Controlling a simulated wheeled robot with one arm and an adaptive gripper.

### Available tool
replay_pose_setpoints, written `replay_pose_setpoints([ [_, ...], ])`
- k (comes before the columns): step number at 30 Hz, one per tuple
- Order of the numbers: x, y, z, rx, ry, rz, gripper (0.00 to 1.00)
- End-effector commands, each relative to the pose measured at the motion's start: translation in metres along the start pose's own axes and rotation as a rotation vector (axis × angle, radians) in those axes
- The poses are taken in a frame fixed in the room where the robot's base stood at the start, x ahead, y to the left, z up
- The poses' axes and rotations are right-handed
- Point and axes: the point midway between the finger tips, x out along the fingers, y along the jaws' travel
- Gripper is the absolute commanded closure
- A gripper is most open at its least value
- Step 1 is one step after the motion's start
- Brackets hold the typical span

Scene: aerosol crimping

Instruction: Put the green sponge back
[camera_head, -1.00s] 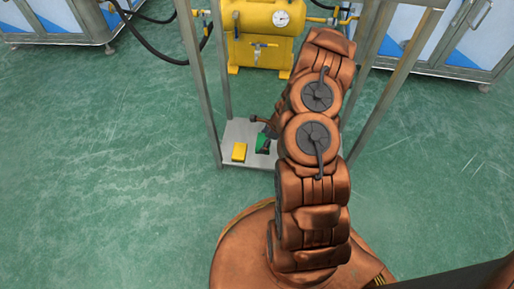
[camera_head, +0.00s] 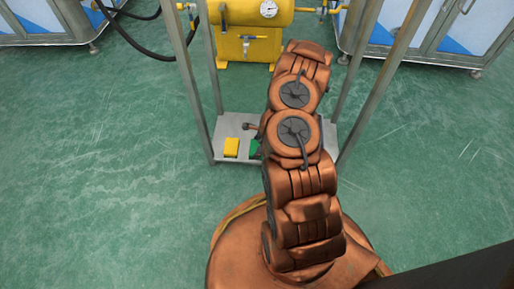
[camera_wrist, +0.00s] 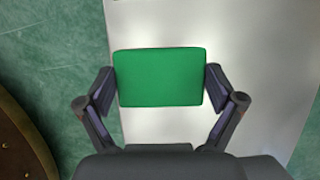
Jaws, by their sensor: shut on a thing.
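The green sponge (camera_wrist: 158,77) is between the two fingers of my gripper (camera_wrist: 160,88) in the wrist view. My gripper is shut on its left and right ends. In the head view only a small part of the green sponge (camera_head: 254,147) shows, beside my arm, which hides the rest. The sponge is over the grey shelf plate (camera_head: 228,124); I cannot tell whether it touches the plate. The plate also shows in the wrist view (camera_wrist: 270,110).
A yellow block (camera_head: 231,147) lies on the plate left of the green sponge. Metal frame posts (camera_head: 190,80) rise around the plate. A yellow tank with a gauge (camera_head: 250,14) stands behind. Green floor (camera_head: 90,170) is clear at the left.

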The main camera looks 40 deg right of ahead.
Motion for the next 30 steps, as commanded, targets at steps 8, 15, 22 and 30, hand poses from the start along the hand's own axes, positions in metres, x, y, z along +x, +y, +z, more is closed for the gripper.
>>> replay_pose_setpoints([
  [8, 0.000, 0.001, 0.000, 0.000, 0.000, 0.001, 0.00],
  [15, -0.001, 0.000, 0.000, 0.001, 0.000, 0.001, 0.00],
  [22, -0.023, 0.000, 0.002, 0.001, -0.002, 0.001, 0.00],
  [30, -0.076, -0.001, 0.002, 0.000, -0.001, -0.001, 0.00],
])
